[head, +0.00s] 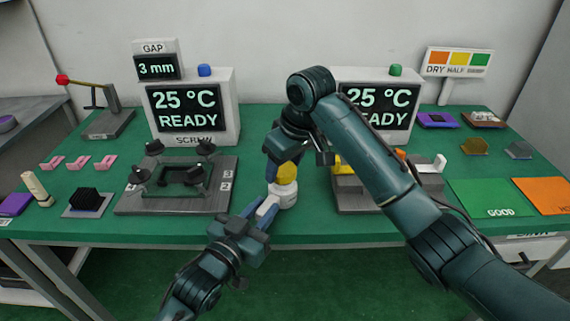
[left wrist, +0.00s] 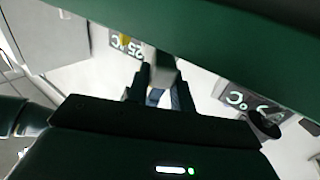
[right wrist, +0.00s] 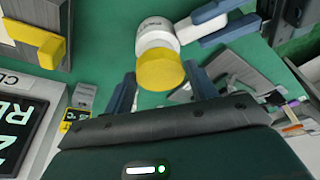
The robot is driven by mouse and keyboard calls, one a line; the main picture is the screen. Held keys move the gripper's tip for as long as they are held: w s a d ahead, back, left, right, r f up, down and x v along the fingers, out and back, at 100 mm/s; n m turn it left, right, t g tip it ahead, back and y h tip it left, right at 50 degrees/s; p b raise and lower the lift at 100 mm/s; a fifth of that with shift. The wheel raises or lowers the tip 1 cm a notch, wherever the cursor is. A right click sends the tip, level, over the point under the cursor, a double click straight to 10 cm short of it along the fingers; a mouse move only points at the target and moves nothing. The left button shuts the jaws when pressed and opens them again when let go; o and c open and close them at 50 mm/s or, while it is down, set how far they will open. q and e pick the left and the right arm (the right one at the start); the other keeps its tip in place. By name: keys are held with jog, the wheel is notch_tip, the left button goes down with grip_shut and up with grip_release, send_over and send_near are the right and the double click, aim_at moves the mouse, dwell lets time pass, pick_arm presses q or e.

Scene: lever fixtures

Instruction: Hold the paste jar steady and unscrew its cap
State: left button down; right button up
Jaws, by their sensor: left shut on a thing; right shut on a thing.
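My right gripper (head: 283,163) comes down from above and is shut on the cap. In the right wrist view the cap (right wrist: 160,71) lies between its blue fingers. In the left wrist view the jar is hard to make out.
A dark fixture with clamps (head: 178,185) stands left of the jar, before a screen reading 25 °C READY (head: 188,108). Another fixture with yellow parts (head: 350,190) is close on the right, partly behind my right arm. Green (head: 488,198) and orange mats lie further right.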

jog(key=shift+r, duration=1.5)
pick_arm(q)
jog(key=c, duration=1.1)
grip_release()
